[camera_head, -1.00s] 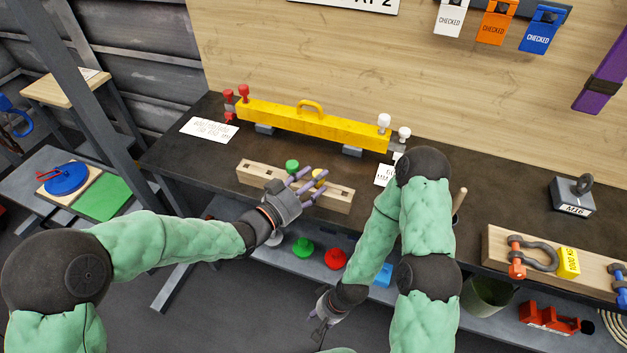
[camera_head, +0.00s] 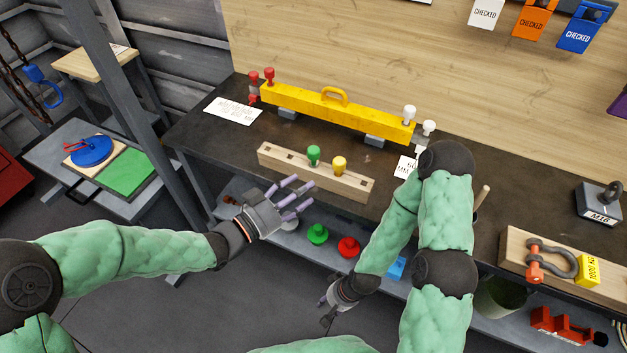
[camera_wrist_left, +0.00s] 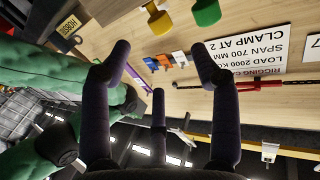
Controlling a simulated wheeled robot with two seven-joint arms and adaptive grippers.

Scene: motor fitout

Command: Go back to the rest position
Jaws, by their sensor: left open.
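My left gripper (camera_head: 300,196) is open and empty in the head view, in front of the wooden block and just off the bench's front edge. In the left wrist view its dark fingers (camera_wrist_left: 160,85) are spread with nothing between them. The wooden block (camera_head: 278,161) lies on the dark bench (camera_head: 205,135) with a green knob (camera_head: 314,153) and a yellow knob (camera_head: 339,165) standing in it. Both knobs, green (camera_wrist_left: 206,12) and yellow (camera_wrist_left: 158,20), also show in the left wrist view. My right gripper (camera_head: 327,312) hangs low in front of the bench; its fingers are too small to read.
A yellow lifting beam (camera_head: 350,119) lies behind the block. The lower shelf holds a green piece (camera_head: 317,234), a red piece (camera_head: 348,246) and a blue piece (camera_head: 397,266). Shackles stand on a wooden board (camera_head: 515,252) at right. Open floor (camera_head: 200,310) lies below my left arm.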

